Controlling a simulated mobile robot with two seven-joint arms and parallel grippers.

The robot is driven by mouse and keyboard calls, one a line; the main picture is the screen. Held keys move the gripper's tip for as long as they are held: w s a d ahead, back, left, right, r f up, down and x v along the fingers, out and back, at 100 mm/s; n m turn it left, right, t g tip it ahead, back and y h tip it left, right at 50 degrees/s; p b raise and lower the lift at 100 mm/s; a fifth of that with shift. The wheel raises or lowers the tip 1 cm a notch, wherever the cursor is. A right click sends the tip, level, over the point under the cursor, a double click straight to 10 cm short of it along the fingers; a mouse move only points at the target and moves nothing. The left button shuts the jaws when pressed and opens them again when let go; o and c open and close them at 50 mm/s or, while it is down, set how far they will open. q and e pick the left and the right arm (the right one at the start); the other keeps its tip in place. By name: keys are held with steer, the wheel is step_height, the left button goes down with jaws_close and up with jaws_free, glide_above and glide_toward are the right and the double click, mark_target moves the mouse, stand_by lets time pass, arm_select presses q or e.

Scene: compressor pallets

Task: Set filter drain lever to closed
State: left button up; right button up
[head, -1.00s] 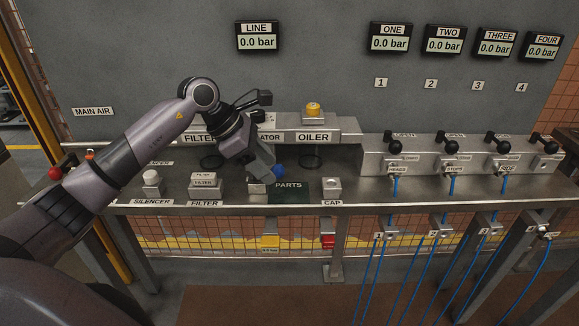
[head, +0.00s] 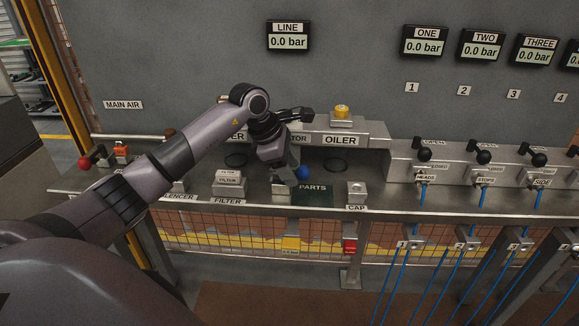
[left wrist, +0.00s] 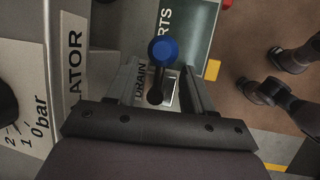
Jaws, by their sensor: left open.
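The filter drain lever has a round blue knob (head: 303,172) at the front of the bench, beside the PARTS mat. In the left wrist view the blue knob (left wrist: 163,49) sits on a short dark stem above a small plate, next to a label reading DRAIN. My left gripper (head: 291,177) points down at the lever. In the left wrist view its two fingers are apart, one on each side of the lever, and I cannot tell whether either touches it. My left wrist hides part of the lever in the head view. My right gripper is not in view.
The green PARTS mat (head: 313,195) lies right of the lever, with the CAP block (head: 356,194) beyond it. The FILTER block (head: 230,183) stands to the left. The OILER label (head: 340,140) and its yellow-topped unit are behind. Black-knobbed valves (head: 424,155) line the right.

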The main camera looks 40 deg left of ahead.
arm_select(q)
jaws_close()
